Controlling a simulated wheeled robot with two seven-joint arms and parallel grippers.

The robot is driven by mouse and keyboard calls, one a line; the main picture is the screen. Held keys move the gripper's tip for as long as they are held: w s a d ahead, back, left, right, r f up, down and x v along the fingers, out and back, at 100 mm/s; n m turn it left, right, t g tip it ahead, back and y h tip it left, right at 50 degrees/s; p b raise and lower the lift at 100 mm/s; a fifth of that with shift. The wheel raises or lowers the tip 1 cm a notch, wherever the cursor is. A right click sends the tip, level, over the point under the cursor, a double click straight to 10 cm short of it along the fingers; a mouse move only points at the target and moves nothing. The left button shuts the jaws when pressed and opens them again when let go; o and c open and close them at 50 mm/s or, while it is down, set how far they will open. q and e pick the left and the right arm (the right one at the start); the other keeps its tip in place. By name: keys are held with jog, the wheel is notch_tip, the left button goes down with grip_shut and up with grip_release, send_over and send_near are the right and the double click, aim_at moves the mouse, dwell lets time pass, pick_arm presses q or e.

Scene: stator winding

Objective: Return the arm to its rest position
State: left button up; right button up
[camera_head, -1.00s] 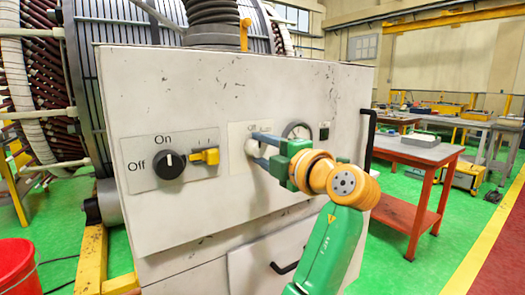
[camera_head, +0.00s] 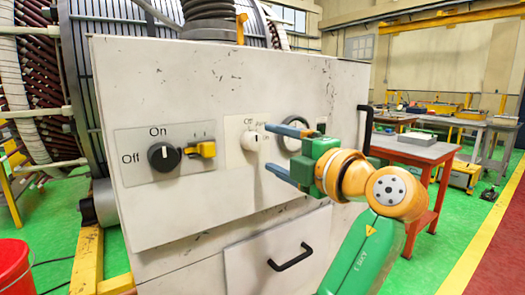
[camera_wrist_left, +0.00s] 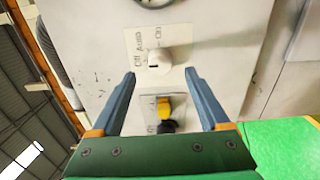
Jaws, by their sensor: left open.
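My left gripper (camera_head: 268,147) is open and empty in front of the grey control cabinet (camera_head: 190,90). Its two blue fingers are spread apart, just to the right of a white knob (camera_head: 250,140) on a light plate. In the left wrist view, the open left gripper (camera_wrist_left: 160,74) has its fingertips on either side of the white knob (camera_wrist_left: 158,58), apart from it. A black On/Off knob (camera_head: 163,156) and a yellow switch (camera_head: 202,149) sit further left on the panel. My right gripper is not in view.
A round gauge (camera_head: 296,132) is partly hidden behind my gripper. Black handles stand out at the cabinet's right edge (camera_head: 366,130) and lower door (camera_head: 291,257). A red-legged table (camera_head: 412,150) stands at right, a red bucket (camera_head: 14,268) at lower left.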

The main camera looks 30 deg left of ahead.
pick_arm(q)
jog(key=shift+s+d, duration=0.25)
jog(key=shift+d, duration=0.3)
